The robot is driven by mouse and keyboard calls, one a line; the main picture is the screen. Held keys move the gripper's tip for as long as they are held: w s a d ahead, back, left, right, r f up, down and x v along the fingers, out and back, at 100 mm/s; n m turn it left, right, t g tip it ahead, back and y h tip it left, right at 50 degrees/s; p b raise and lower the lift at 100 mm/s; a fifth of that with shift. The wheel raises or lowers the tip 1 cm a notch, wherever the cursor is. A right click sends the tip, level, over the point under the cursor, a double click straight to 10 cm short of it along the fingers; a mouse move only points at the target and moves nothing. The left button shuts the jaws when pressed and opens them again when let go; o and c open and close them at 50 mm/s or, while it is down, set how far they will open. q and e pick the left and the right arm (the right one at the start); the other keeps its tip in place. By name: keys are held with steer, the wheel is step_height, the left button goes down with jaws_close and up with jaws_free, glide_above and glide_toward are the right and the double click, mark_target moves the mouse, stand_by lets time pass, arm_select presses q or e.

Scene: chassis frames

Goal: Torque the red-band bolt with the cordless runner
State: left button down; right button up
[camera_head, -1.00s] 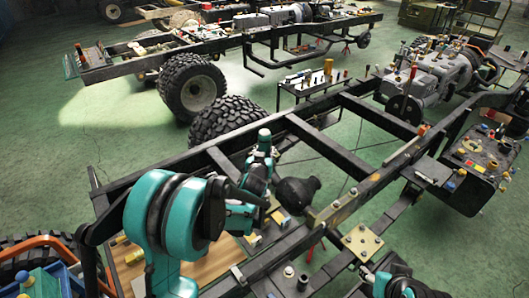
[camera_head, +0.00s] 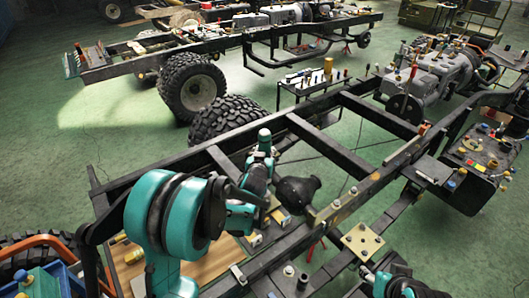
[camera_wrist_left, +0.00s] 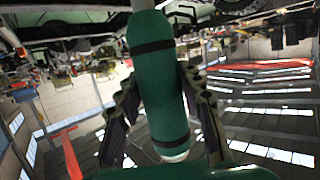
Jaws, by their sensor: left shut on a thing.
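A green cylinder with black bands, which looks like the cordless runner (camera_wrist_left: 160,85), fills the middle of the left wrist view. The dark fingers of my left gripper (camera_head: 262,165) stand on both sides of it and are shut on it. In the head view the runner shows as a small teal upright shape (camera_head: 264,138) above the near chassis frame. I cannot tell which bolt has the red band.
The near chassis frame (camera_head: 345,158) runs diagonally across the view, with a dark rounded part (camera_head: 298,190) beside my left wrist. A black tool table (camera_head: 312,84) stands behind. A box with coloured caps (camera_head: 480,160) sits at right. Green floor (camera_head: 110,135) is clear at left.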

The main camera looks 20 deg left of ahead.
mark_target(264, 137)
arm_select(q)
steer(key=shift+f, duration=0.2)
stand_by(0.6)
steer(key=shift+s+b, duration=0.1)
steer(key=shift+b, duration=0.45)
stand_by(0.9)
steer(key=shift+r, duration=0.15)
stand_by(0.7)
steer(key=shift+r, duration=0.15)
steer(key=shift+r+p, duration=1)
steer(key=shift+r, duration=0.25)
step_height(264, 137, up, 5)
steer(key=p, duration=0.3)
steer(key=shift+p, duration=0.35)
